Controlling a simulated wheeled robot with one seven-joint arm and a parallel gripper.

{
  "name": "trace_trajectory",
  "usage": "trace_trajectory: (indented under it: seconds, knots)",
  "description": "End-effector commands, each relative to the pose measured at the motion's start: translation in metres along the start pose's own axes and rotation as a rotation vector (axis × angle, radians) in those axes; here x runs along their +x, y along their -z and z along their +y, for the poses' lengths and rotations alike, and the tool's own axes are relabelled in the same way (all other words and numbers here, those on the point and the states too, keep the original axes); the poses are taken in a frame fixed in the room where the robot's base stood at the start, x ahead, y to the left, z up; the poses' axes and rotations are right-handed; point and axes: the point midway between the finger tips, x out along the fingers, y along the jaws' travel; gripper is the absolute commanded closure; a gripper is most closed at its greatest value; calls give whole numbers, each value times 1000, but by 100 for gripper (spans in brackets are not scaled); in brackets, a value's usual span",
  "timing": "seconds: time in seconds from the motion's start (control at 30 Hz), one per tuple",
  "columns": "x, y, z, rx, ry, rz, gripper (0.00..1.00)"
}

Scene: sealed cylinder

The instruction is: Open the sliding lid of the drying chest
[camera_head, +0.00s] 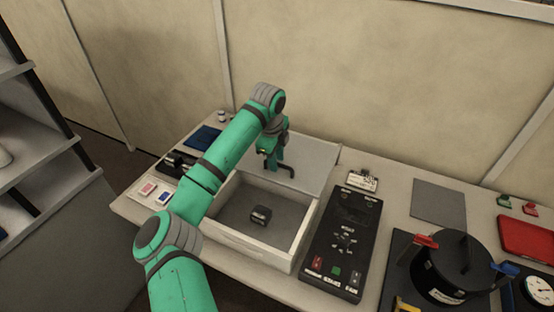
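The drying chest (238,238) is a pale open-topped box on the bench, left of centre. Its grey lid (313,158) lies at the back, and the front part of the chest stands uncovered. A black handle (289,168) is on the lid. My gripper (273,166) points down at the handle's left end. The fingers are small and partly merge with the handle, so I cannot tell whether they grip it. A small dark block (261,215) sits on the chest floor.
A black control panel (343,240) stands right of the chest. A black round pot (460,265) with red and blue handles is at the lower right. A grey mat (438,203) and red tray (530,238) lie beyond it. Shelves (25,165) stand at left.

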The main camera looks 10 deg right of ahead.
Motion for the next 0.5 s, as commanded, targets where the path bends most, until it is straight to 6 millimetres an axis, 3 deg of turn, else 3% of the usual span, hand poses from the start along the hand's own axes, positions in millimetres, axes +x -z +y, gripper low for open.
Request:
trace_trajectory:
  seconds: [0.27,0.5]
  knots:
    - [-12,0,-1,1,2,-1,71]
    - [-56,1,-1,2,2,0,71]
